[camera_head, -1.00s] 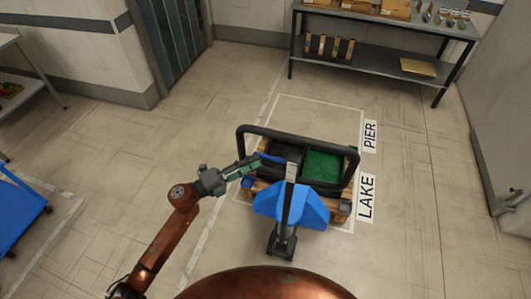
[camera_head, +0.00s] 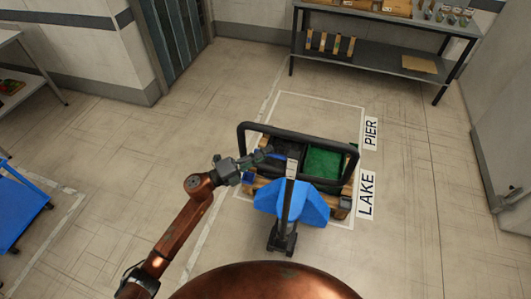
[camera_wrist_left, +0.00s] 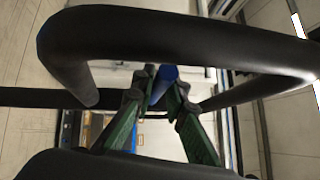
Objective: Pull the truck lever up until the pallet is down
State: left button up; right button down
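The hand truck (camera_head: 291,205), with a blue body and a black looped handle (camera_head: 297,137), stands in front of me. Its lever (camera_head: 275,156) is a short blue rod near the left of the handle column. My left gripper (camera_head: 264,156) reaches it from the left, below the handle bar. In the left wrist view the green fingers (camera_wrist_left: 162,92) close in on both sides of the blue lever (camera_wrist_left: 167,74), which fills the gap between the tips. The handle loop crosses in front of that view. The pallet (camera_head: 343,205) is wooden and partly hidden under the truck. My right gripper is out of view.
Black and green crates (camera_head: 323,162) sit on the pallet inside a white floor outline beside the PIER and LAKE labels (camera_head: 366,195). A shelf table (camera_head: 385,55) stands at the back. A blue cart (camera_head: 18,205) is at the left. Floor between is clear.

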pick_arm(q)
grip_shut()
